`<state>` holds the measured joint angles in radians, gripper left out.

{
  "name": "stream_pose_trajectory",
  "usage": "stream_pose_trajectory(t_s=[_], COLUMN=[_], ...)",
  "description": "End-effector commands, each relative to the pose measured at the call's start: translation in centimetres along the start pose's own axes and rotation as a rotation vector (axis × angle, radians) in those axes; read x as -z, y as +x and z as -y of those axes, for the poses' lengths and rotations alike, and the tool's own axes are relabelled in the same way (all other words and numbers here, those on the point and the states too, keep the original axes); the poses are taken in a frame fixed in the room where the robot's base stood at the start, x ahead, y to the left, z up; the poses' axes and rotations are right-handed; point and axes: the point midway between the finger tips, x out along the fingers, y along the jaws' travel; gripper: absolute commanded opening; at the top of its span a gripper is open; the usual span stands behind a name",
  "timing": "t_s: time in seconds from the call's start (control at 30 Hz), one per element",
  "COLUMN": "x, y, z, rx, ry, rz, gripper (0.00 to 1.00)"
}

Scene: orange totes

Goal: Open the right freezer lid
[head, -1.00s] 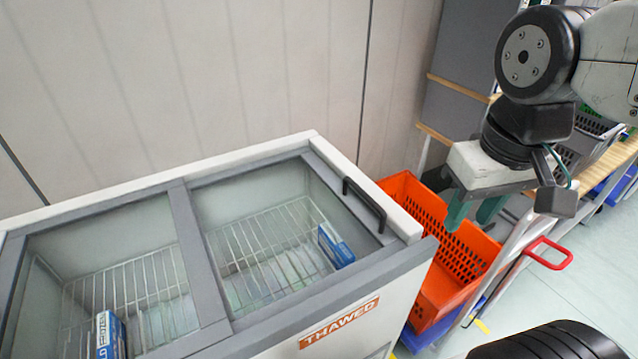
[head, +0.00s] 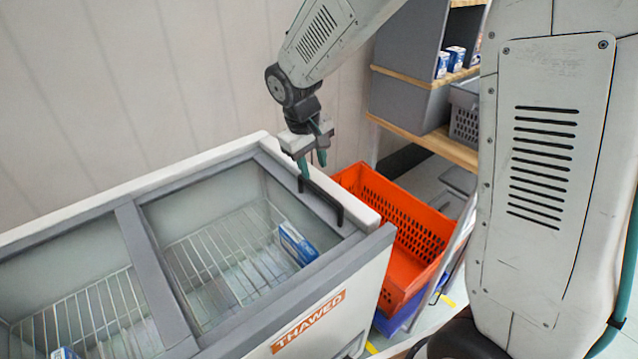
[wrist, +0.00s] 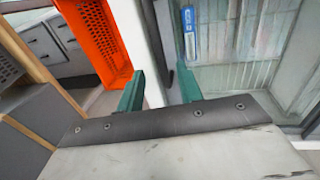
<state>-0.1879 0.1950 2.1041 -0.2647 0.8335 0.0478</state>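The freezer (head: 375,270) has a grey-framed glass top, and the right lid (head: 190,215) looks shut. A black bar handle (head: 322,200) is on the right lid's right edge; a dark strip by the right finger in the wrist view may be this handle. My gripper (head: 313,168) is above the handle's far end, pointing down. In the wrist view my gripper (wrist: 160,85) has its two green fingers apart, with the freezer's white rim (wrist: 140,40) between and beyond them. Whether a finger touches the handle cannot be told.
An orange tote (head: 410,225) stands right of the freezer, also seen in the wrist view (wrist: 93,35). A shelf (head: 430,145) with grey bins is behind it. A blue-white box (head: 297,243) lies in the freezer's right basket. The wall is close behind.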

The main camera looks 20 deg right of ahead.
Motion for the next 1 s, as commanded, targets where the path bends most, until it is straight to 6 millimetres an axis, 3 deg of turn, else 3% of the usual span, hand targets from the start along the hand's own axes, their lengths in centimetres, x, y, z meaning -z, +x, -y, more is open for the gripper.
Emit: stream_pose_trajectory(t_s=[0.4, 0.8, 0.93, 1.0], x=[-0.2, -0.1, -0.1, -0.1], y=[6.2, 7.1, 7.0, 7.0], z=[-0.1, -0.1, -0.1, -0.1], rx=[0.000, 0.000, 0.000, 0.000], ry=[0.002, 0.002, 0.002, 0.002], rz=[0.004, 0.001, 0.001, 0.001], gripper=[0.36, 0.36, 0.00, 0.00])
